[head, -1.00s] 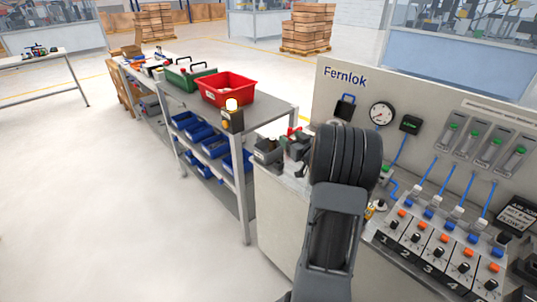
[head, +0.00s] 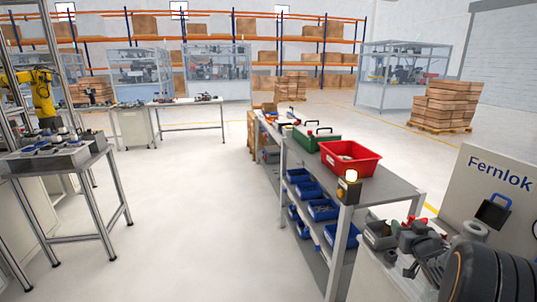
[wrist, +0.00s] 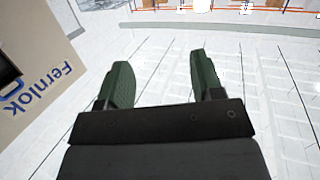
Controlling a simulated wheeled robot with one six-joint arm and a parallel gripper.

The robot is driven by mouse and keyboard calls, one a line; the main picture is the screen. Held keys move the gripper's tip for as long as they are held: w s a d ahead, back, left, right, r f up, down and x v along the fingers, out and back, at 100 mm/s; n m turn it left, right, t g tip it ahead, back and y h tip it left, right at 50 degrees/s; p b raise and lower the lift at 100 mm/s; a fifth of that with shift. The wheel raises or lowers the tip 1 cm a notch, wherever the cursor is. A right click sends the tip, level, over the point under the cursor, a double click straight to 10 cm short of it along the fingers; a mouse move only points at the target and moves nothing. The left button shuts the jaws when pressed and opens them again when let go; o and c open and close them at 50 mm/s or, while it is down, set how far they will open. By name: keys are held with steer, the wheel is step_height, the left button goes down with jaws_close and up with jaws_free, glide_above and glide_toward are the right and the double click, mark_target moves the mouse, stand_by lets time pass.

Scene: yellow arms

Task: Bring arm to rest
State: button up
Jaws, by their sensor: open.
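My gripper (wrist: 163,85) shows in the wrist view with its two green-padded fingers spread apart and nothing between them. Beyond the fingers is bare pale floor. In the head view, part of my dark arm (head: 485,275) shows at the lower right corner, beside the grey Fernlok panel (head: 495,185). My gripper's fingertips cannot be made out in the head view. The Fernlok panel also shows tilted at the left of the wrist view (wrist: 30,70), apart from the fingers.
A grey shelf cart (head: 385,188) carries a red bin (head: 348,158), a green toolbox (head: 316,137) and blue bins (head: 323,209). A workbench (head: 70,160) stands at left near a yellow arm (head: 40,98). Boxes on a pallet (head: 443,105) stand at right. The floor (head: 190,220) between is clear.

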steer(key=s+a+r+g+h, duration=0.1)
steer(key=s+a+r+g, duration=0.15)
steer(key=a, duration=0.45)
steer(key=s+a+f+g+y, duration=0.1)
steer(key=s+a+g+y, duration=0.1)
steer(key=s+a+g, duration=0.3)
steer(key=s+a+f+n+g+y+p, duration=0.1)
steer(key=s+a+g, duration=0.4)
steer(key=s+a, duration=0.9)
steer(key=shift+s+a+f+y, duration=0.25)
steer(key=shift+a+f+y, duration=0.25)
steer(key=shift+a+f, duration=0.4)
steer(key=shift+r, duration=0.1)
